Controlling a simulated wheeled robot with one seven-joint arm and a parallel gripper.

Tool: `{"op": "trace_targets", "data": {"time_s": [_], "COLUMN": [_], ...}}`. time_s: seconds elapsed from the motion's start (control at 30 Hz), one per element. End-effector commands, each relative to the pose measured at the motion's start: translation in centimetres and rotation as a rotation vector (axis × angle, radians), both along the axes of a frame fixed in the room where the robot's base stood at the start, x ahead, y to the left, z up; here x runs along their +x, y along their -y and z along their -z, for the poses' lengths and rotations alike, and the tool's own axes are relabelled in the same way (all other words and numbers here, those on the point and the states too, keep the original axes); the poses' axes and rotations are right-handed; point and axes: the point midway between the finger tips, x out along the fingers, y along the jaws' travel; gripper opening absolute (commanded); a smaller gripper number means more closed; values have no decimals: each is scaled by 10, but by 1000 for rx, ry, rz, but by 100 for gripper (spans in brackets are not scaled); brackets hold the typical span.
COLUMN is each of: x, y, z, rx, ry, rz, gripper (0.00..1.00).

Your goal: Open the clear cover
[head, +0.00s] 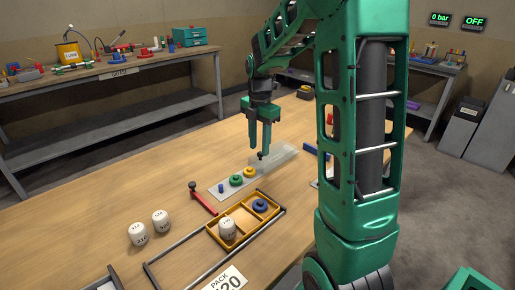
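The clear cover (282,158) is a see-through piece at the far end of a pale strip (222,192) in the middle of the table. A small dark knob (260,155) shows at its near-left side. My gripper (259,146) points down just above the cover, with its two green fingers apart and nothing seen between them. The right fingertip is close to the knob; I cannot tell whether they touch. A blue peg (221,188), a green ring (236,180) and a yellow ring (249,172) sit in a row on the strip.
A red-handled hammer (203,199) lies left of a yellow tray (213,231), which holds a white drum (227,229) and a blue ring (260,205). Two white drums (138,233) (160,220) stand farther left. My arm hides the table's right part. The table's far left is clear.

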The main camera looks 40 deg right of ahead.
Motion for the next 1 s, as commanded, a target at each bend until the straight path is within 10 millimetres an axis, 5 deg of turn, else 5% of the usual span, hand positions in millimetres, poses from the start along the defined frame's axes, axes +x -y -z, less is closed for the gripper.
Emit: {"op": "trace_targets", "data": {"time_s": [0.5, 1.0], "x": [2, 2], "y": [0, 0], "z": [-84, -91], "rx": [-1, 0], "ry": [2, 0], "rz": [-1, 0], "gripper": [37, 37]}}
